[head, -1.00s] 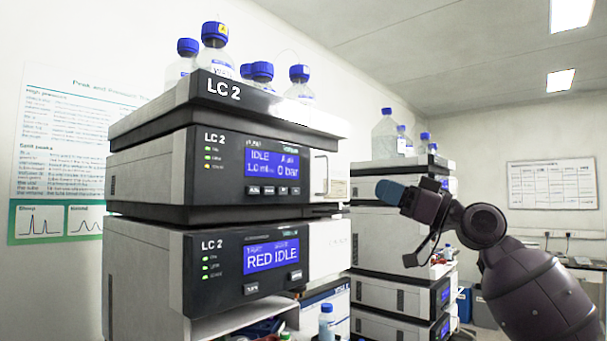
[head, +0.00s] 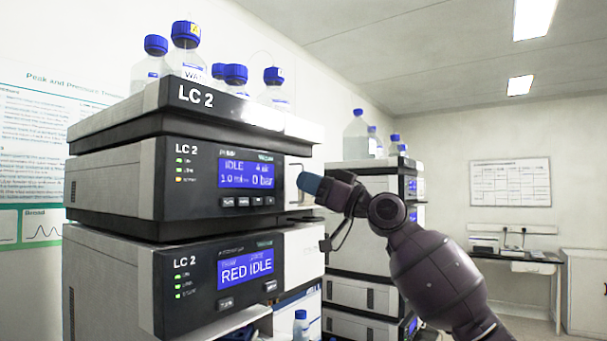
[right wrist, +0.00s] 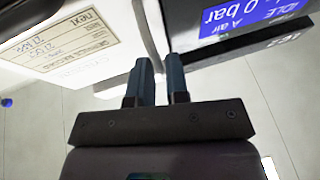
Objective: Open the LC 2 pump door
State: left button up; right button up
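The upper LC 2 module (head: 150,180), the pump with an "IDLE" and "0 bar" display (head: 247,174), sits above another LC 2 module. Its door (head: 305,160) is the white front section right of the display, with a thin pale handle (head: 290,178). My right gripper (head: 305,183) comes from the right, its blue fingertips at the handle in the picture. In the right wrist view its two fingers (right wrist: 158,78) are apart with a narrow gap, beside a pale upright edge. I cannot tell whether they touch the handle. The door looks shut. My left gripper is out of view.
The lower LC 2 module (head: 170,285) reads "RED IDLE". Bottles with blue caps (head: 185,60) stand on the top tray (head: 150,108). A second stack (head: 350,290) stands behind my right arm. A label (right wrist: 60,45) is on the white panel. Open floor lies right.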

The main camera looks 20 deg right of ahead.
jog(key=shift+x, duration=0.8)
grip_shut()
jog(key=shift+s, duration=0.1)
